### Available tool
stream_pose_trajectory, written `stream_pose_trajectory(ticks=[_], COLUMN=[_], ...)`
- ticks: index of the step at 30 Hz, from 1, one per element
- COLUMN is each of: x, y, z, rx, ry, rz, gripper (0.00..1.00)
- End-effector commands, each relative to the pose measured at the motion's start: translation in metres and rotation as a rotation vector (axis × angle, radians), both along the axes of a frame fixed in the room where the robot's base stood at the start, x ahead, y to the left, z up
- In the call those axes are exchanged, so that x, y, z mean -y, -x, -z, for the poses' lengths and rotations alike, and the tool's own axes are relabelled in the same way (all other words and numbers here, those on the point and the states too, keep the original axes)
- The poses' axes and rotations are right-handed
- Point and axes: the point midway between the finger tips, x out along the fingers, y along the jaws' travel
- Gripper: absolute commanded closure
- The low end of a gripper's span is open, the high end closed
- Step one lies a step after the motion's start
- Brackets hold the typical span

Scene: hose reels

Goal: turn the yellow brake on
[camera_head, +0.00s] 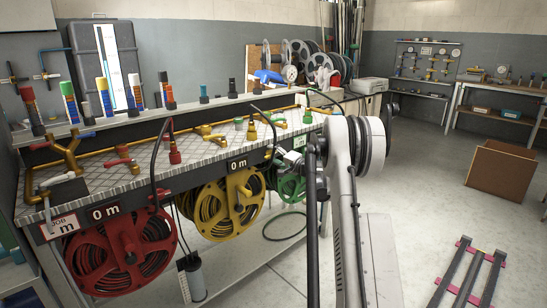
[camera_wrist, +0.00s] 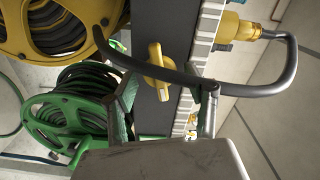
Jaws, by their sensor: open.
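The yellow brake (camera_wrist: 156,54) shows in the wrist view as a small yellow knob on the dark front panel, beside the yellow hose reel (camera_wrist: 62,28). A black hose crosses in front of it and hides part of it. My gripper (camera_wrist: 168,92) is open, with one finger on each side of the brake's lower end in the picture. I cannot tell whether the fingers touch it. In the head view the yellow reel (camera_head: 222,203) hangs under the bench, and my arm reaches in to its right. I cannot make out the brake clearly there.
The red reel (camera_head: 118,251) hangs left of the yellow one, and the green reel (camera_head: 291,184) hangs right, near my arm. The bench top (camera_head: 110,178) carries several valves and hoses. The black hose (camera_wrist: 190,82) runs across my finger area.

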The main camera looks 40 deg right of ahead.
Motion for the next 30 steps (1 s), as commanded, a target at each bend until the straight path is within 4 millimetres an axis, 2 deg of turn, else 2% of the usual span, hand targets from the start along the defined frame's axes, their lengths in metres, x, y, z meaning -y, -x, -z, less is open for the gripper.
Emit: stream_pose_trajectory(ticks=[11, 20, 25, 30], x=[-0.0004, -0.0004, -0.0003, -0.0002], y=[-0.0047, -0.0045, -0.0044, -0.0043], z=[-0.0005, -0.0005, -0.0002, 0.0007], rx=[0.0, 0.0, -0.001, -0.007], ry=[0.0, 0.0, -0.03, -0.156], rz=[0.0, 0.0, 0.0, 0.0], gripper=[0.52, 0.92, 0.95, 0.95])
